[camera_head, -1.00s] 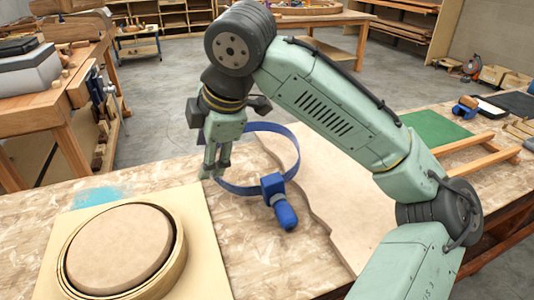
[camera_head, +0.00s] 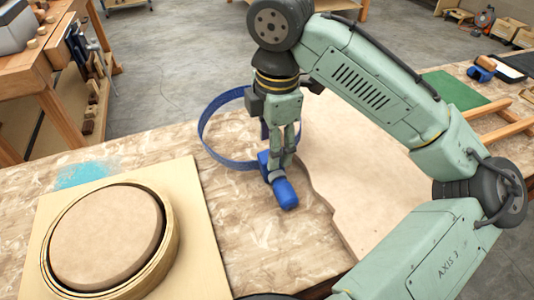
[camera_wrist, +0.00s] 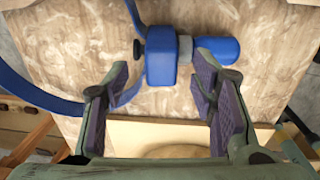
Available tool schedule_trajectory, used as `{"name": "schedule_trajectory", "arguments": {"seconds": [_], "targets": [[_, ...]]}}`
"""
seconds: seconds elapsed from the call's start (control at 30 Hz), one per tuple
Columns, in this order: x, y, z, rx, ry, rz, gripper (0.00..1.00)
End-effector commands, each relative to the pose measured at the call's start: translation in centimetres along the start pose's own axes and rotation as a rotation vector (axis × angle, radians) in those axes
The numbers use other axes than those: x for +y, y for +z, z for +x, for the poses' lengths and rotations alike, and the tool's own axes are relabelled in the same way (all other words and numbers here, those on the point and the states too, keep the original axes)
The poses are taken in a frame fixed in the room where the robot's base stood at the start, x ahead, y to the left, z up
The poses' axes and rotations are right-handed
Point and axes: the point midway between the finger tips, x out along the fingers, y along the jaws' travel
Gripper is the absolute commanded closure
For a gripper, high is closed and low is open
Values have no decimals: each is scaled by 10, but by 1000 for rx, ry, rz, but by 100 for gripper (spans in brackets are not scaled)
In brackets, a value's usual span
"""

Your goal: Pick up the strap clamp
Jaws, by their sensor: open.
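The strap clamp (camera_head: 285,194) lies on the workbench: a blue band loop with a blue block and a rounded blue handle at its near side. My gripper (camera_head: 276,173) points down at the block, its fingers hiding part of the block and band in the head view. In the wrist view the clamp's block (camera_wrist: 161,55) is ahead of and between the lines of the two purple-padded fingers, with the handle to the right and the band to the left. My gripper (camera_wrist: 160,80) is open and empty. Whether a finger touches the clamp cannot be told.
A round wooden form (camera_head: 108,238) inside a bent ring sits on a pale board at the left front. A thin wavy-edged sheet (camera_head: 345,165) lies right of the clamp. A green mat (camera_head: 452,92) and wooden bars (camera_head: 490,112) are farther right.

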Motion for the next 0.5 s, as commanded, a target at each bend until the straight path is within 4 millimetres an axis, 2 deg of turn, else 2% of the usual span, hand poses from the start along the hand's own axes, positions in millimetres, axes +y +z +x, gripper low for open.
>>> {"name": "schedule_trajectory", "arguments": {"seconds": [0.2, 0.5], "targets": [[-3, 1, 27, -1, -1, 2, 48], [-2, 1, 32, -2, 0, 1, 50]]}}
